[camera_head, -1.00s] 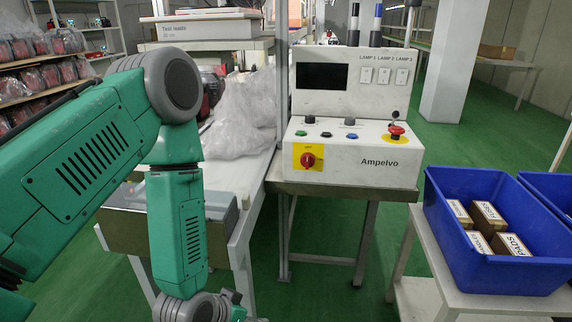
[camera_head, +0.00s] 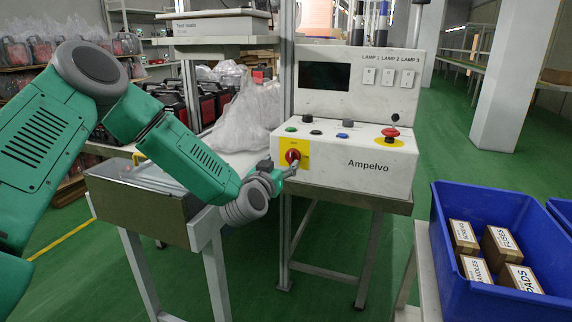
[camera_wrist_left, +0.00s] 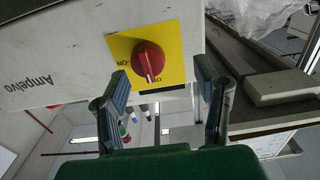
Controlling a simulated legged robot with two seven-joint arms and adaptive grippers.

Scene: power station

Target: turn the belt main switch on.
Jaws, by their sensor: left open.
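The belt main switch (camera_head: 292,156) is a red rotary knob on a yellow plate at the lower left of the white Ampelvo control box (camera_head: 368,180). In the left wrist view the knob (camera_wrist_left: 148,61) shows large, with a pale mark on it and lettering on the yellow plate (camera_wrist_left: 172,42) around it. My left gripper (camera_head: 287,171) is at the front of the box, close to the knob. In the wrist view its two fingers (camera_wrist_left: 163,92) are open, one on each side of the knob's position, with nothing between them. Contact with the knob cannot be told. My right gripper is not in view.
The box top carries a red mushroom button (camera_head: 391,132) and green, black and blue buttons. A blue bin (camera_head: 470,270) with several small boxes stands at the right. A clear plastic bag (camera_head: 245,118) lies on the conveyor behind my arm. Green floor is free in front.

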